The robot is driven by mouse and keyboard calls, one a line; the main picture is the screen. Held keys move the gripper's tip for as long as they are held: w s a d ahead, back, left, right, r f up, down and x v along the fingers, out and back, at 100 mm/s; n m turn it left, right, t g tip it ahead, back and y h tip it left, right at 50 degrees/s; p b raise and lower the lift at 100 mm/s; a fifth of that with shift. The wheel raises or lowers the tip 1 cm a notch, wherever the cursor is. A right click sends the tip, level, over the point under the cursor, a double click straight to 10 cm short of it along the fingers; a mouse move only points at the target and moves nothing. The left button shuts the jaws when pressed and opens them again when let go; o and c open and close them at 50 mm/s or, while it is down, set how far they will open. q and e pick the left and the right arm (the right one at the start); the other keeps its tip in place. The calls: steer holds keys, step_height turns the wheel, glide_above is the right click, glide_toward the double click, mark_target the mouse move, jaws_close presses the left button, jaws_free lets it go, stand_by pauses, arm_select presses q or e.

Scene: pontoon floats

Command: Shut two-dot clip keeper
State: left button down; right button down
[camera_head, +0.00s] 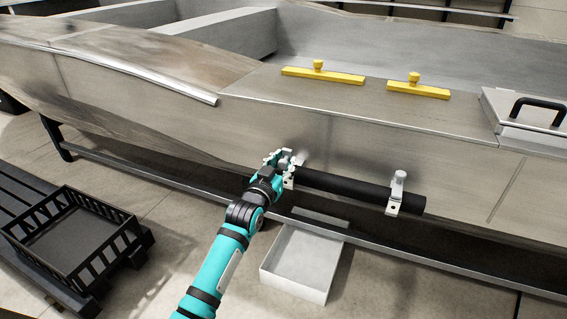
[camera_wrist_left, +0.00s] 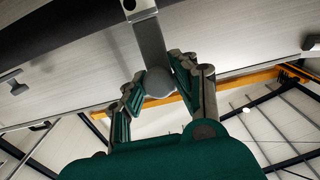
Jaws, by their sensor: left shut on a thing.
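My left gripper (camera_head: 280,160) is at the left clip on the side of the grey metal hull. In the left wrist view its fingers (camera_wrist_left: 160,90) are closed around the round grey knob (camera_wrist_left: 158,81) at the end of a flat metal keeper (camera_wrist_left: 151,42). The left clip's lower bracket (camera_head: 288,182) shows just below the gripper, at the left end of a black tube (camera_head: 345,187). The gripper hides much of this clip. A second clip (camera_head: 397,193) with its own knob sits near the tube's right end. My right gripper is not in view.
Two yellow bars with knobs (camera_head: 322,75) (camera_head: 418,90) lie on the deck. A hatch with a black handle (camera_head: 530,112) is at right. A white tray (camera_head: 328,290) stands below the tube. A black crate (camera_head: 122,222) sits on dark slats at left.

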mark_target(287, 152)
arm_select(q)
steer(key=g+p, duration=0.1)
steer(key=p, duration=0.2)
steer(key=w+r+g+y+p, duration=0.1)
steer(key=g+p, duration=0.1)
steer(key=p, duration=0.2)
steer(key=w+r+g+p, duration=0.1)
steer(key=p, duration=0.3)
steer(key=shift+w+d+g+y, duration=0.2)
steer(key=shift+d+g+y, duration=0.1)
steer(key=shift+d, duration=0.1)
steer(key=shift+w+d+f+g+p, duration=0.15)
steer(key=shift+w+g+p, duration=0.25)
steer(key=shift+g+p, duration=0.45)
steer(key=shift+w+f+g+y+p, duration=0.15)
steer(key=shift+g+y+p, duration=0.1)
steer(key=shift+y+p, duration=0.1)
steer(key=c, duration=1)
jaws_free()
steer(key=shift+c, duration=0.2)
steer(key=v, duration=1.2)
